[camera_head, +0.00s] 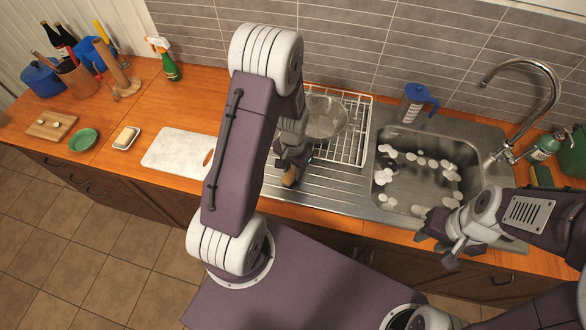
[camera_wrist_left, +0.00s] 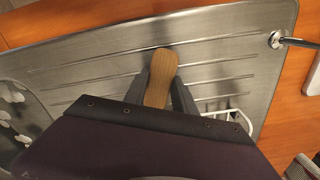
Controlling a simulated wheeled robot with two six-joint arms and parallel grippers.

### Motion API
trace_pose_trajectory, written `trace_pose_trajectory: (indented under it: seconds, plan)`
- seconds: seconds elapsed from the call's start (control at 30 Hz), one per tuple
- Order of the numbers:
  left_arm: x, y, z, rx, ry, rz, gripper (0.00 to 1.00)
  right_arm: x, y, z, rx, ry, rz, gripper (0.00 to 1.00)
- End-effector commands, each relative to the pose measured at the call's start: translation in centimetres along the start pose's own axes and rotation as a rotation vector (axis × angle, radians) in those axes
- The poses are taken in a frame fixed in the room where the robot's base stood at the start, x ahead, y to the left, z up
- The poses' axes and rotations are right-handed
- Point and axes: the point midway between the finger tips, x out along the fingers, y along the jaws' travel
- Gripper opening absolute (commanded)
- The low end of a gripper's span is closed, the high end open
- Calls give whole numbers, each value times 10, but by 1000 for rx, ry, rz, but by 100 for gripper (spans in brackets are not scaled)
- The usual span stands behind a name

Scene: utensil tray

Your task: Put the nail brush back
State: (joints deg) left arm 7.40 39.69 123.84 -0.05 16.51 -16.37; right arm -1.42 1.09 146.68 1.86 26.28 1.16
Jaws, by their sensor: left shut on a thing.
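The nail brush shows as a rounded wooden piece (camera_head: 290,177), also visible in the left wrist view (camera_wrist_left: 160,75). My left gripper (camera_head: 288,164) is shut on it over the ribbed steel drainboard (camera_head: 325,186), in front of the wire rack. In the left wrist view the two dark fingers (camera_wrist_left: 161,92) are on either side of the wood. The brush's bristles are hidden, and I cannot tell whether it touches the drainboard. My right gripper (camera_head: 437,240) is at the front edge of the sink, empty, with its fingers apart.
The wire dish rack (camera_head: 352,158) holds a clear bowl (camera_head: 325,117). The sink (camera_head: 379,198) has foam in it, and a blue-lidded jug (camera_head: 414,104) stands behind it.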

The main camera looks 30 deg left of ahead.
Motion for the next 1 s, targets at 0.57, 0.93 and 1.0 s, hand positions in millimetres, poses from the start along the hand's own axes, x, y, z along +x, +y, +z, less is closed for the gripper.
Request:
trace_pose_trajectory:
  seconds: [0.57, 0.93, 1.0]
  plan:
    - [2, 0, 0, 0, 1, 0, 54, 2, 0, 0, 0, 0, 0, 36]
    - [-44, -1, -3, 0, 9, -3, 54, 4, 0, 0, 0, 0, 0, 36]
    - [-62, 0, -2, 0, 9, -3, 54, 5, 0, 0, 0, 0, 0, 36]
